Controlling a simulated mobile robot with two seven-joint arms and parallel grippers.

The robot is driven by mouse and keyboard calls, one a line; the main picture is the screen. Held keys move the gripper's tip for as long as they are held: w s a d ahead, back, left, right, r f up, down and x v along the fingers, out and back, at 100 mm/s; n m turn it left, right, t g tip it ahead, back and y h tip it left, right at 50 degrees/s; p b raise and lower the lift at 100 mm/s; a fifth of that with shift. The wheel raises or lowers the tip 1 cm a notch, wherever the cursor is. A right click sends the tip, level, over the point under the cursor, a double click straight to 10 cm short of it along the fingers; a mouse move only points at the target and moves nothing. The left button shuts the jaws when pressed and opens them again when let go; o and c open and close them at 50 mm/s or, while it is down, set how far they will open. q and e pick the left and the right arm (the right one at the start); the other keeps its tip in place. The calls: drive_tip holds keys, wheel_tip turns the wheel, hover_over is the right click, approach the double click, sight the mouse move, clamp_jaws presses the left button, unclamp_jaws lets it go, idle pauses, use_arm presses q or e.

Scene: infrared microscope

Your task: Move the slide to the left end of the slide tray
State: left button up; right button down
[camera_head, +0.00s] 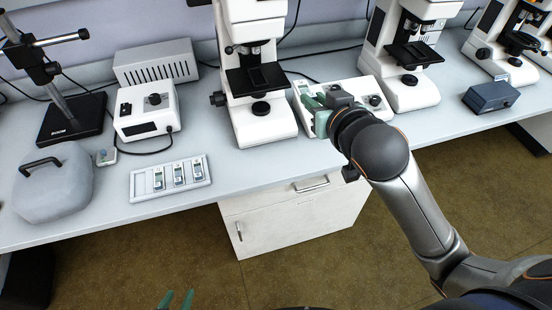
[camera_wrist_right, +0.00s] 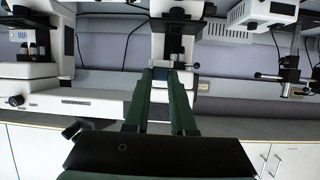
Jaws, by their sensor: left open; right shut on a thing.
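The white slide tray (camera_head: 137,188) lies near the bench's front edge, left of the middle microscope. My right gripper (camera_head: 309,102) is over the bench, just right of the middle microscope. It is shut on a slide (camera_head: 302,88), a small pale piece at its fingertips. In the right wrist view the slide (camera_wrist_right: 161,74) shows a dark blue part between the green fingers. My left gripper (camera_head: 176,298) is open and empty at the bottom edge, away from the bench.
The middle microscope (camera_head: 262,122) stands between my right gripper and the tray. A white control box (camera_head: 372,92) is beside the gripper. A grey cover with a handle (camera_head: 55,185) and a small label-like piece (camera_head: 106,157) are left of the tray.

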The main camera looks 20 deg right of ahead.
wheel_tip(320, 180, down, 7)
drive_tip(key=s, duration=0.2)
drive_tip(key=b, duration=0.3)
hover_over(281, 174)
drive_tip(key=shift+n, duration=0.3)
drive_tip(key=f, duration=1.7)
drive_tip(key=shift+s+f, duration=0.25)
drive_tip(key=shift+w+f, duration=0.15)
drive_tip(key=shift+f, duration=0.1)
drive_tip(key=shift+w+f+b, duration=0.1)
drive_tip(key=shift+f+b, duration=0.2)
drive_tip(key=shift+f, duration=1.25)
drive_tip(key=shift+f, duration=0.1)
